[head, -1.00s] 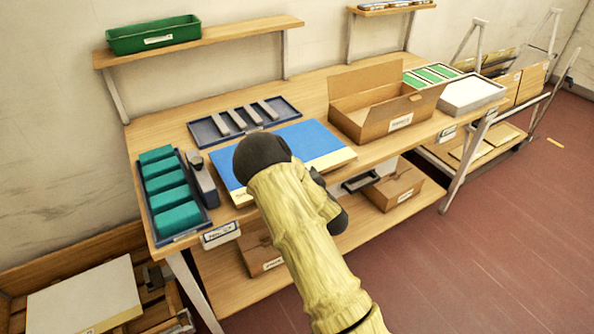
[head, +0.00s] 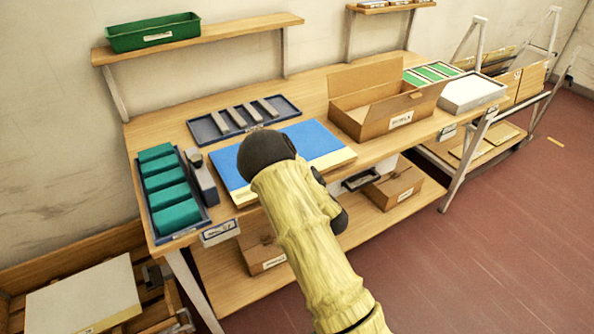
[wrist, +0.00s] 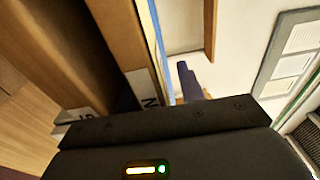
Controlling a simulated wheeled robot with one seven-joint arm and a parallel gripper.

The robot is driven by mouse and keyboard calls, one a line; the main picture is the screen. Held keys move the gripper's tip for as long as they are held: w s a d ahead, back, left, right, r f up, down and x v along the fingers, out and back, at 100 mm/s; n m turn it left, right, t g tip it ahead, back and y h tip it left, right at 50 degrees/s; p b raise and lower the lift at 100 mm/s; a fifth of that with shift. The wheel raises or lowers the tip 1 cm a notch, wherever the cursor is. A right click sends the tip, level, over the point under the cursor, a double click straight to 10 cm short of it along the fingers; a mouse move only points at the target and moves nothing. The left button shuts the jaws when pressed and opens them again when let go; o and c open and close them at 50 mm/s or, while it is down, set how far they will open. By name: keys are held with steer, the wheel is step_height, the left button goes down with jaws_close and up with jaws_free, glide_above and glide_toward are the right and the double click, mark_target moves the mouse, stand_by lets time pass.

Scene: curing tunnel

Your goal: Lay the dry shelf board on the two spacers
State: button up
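A flat board, blue on top with a bare cream strip along its front, (head: 325,147) lies on the workbench in the head view. My arm covers part of it. Several grey bars (head: 250,112), possibly the spacers, lie in a dark blue tray behind it. A pale board (head: 85,297) lies in the wooden crate at lower left. My gripper is hidden behind my wrist in the head view, near the bench's front edge. In the wrist view, one dark finger (wrist: 188,82) shows beside a blue-edged panel (wrist: 152,45). I cannot tell whether it touches.
A tray of teal blocks (head: 170,190) stands at left with a grey tool (head: 201,180) beside it. An open cardboard box (head: 385,105) and a white-topped tray (head: 472,92) stand at right. A lower shelf (head: 225,290) holds boxes.

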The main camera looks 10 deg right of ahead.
steer(key=shift+s+f, duration=0.1)
steer(key=shift+f, duration=0.1)
steer(key=shift+f, duration=0.15)
steer(key=shift+s+f, duration=0.1)
steer(key=shift+s, duration=0.3)
steer(key=p+v, duration=0.5)
steer(key=v, duration=1.1)
steer(key=shift+s+d+r, duration=0.2)
steer(key=shift+r, duration=0.15)
stand_by(1.0)
